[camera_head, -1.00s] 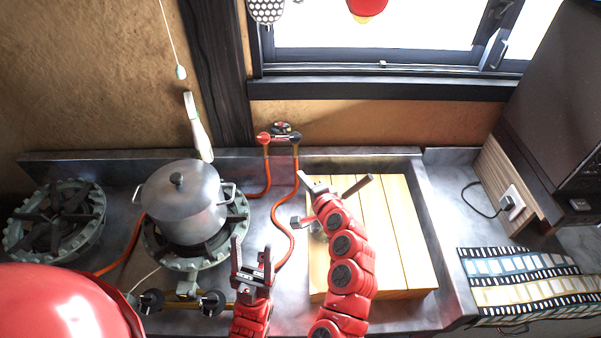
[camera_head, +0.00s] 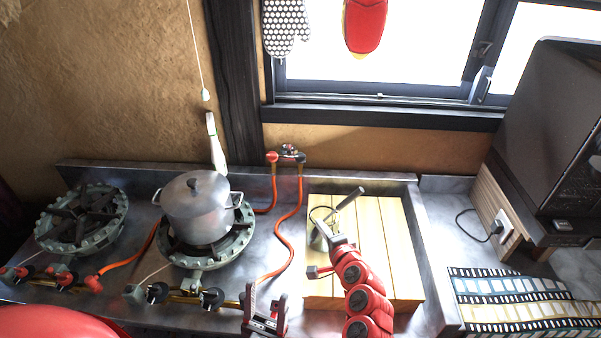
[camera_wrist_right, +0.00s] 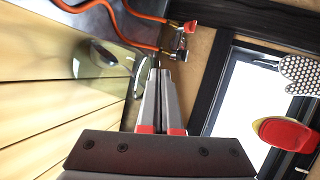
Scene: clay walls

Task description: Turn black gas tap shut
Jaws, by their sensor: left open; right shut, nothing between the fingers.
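The black gas tap (camera_head: 299,157) is on the right of a pipe fitting on the wall below the window, beside a red tap (camera_head: 272,157). In the right wrist view the black tap (camera_wrist_right: 181,55) shows just beyond my right fingertips, with a gap that I cannot judge. My right gripper (camera_head: 317,221) is shut and empty, over the wooden board and below the tap in the head view; its fingers (camera_wrist_right: 161,75) lie together in the wrist view. My left gripper (camera_head: 267,293) is open and empty near the counter's front. The tap's handle angle is too small to tell.
The wooden board (camera_head: 385,240) carries a see-through vessel (camera_wrist_right: 105,62) with a dark handle, close to my right gripper. Orange hoses (camera_head: 287,232) run down from the taps. A pot (camera_head: 196,210) stands on a burner at left. A white pull-cord handle (camera_head: 215,145) hangs near the wall.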

